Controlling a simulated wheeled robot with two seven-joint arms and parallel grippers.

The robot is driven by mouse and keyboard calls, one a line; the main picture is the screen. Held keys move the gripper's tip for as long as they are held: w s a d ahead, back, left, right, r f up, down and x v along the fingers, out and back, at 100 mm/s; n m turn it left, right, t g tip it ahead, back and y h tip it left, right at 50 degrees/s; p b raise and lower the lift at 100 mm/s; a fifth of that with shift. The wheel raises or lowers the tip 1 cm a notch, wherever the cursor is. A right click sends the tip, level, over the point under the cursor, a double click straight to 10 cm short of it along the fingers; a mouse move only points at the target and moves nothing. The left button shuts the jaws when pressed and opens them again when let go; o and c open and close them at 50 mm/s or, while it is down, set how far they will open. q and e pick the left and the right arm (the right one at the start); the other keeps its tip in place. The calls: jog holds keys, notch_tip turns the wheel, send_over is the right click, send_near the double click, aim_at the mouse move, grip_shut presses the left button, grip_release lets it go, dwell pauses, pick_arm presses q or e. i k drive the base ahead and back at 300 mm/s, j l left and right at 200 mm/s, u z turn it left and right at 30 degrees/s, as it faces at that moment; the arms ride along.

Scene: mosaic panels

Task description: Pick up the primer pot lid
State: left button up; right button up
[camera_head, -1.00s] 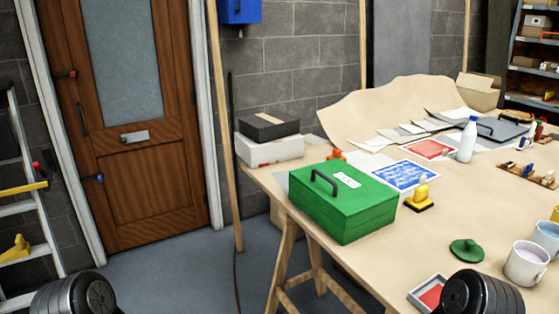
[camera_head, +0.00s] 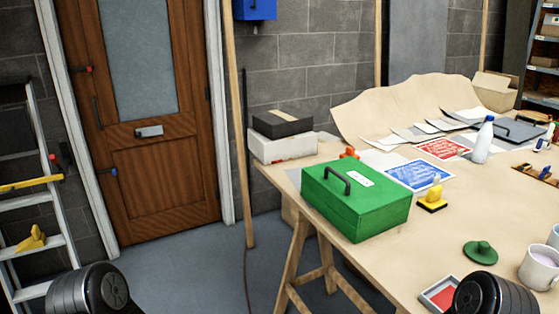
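A round dark green lid with a knob on top (camera_head: 480,252) lies on the wooden table, right of centre in the head view. A white pot with pale contents (camera_head: 541,266) stands just right of it, partly cut by the frame edge. I cannot tell for sure that this lid is the primer pot lid. Dark rounded parts of my two arms show at the bottom left and bottom right. Neither gripper is in view.
A green box with a black handle (camera_head: 356,200) stands near the table's left edge. A small tray with red inside (camera_head: 440,294) lies at the front edge. Bare tabletop surrounds the lid.

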aim_at(480, 253)
jog(key=z, duration=1.6)
